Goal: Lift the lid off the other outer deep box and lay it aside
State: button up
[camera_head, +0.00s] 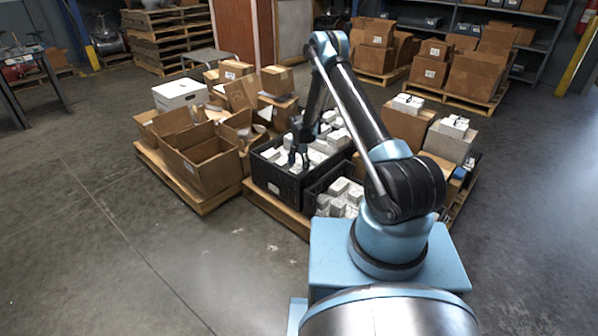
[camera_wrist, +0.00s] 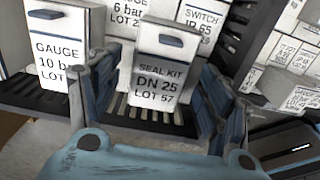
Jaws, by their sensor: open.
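My gripper (camera_head: 296,157) is low over the rear black crate (camera_head: 266,177) of white cartons on the middle pallet. In the wrist view my gripper (camera_wrist: 155,100) is open, its blue fingers on either side of a white carton (camera_wrist: 160,70) marked SEAL KIT DN 25 LOT 57. I cannot tell whether they touch it. A white box (camera_head: 180,95) with a closed top stands on the left pallet. On the right pallet are a brown box (camera_head: 408,128) and a grey box (camera_head: 448,146), each with small white cartons on top. I cannot tell which is the named deep box.
A GAUGE carton (camera_wrist: 60,50) stands beside the SEAL KIT carton. A second black crate (camera_head: 312,190) of cartons is nearer me. Open brown boxes (camera_head: 205,165) crowd the left pallet (camera_head: 190,196). Another loaded pallet (camera_head: 470,98) stands behind. The floor at front left is clear.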

jog(key=c, duration=0.9)
jog(key=shift+r, duration=0.15)
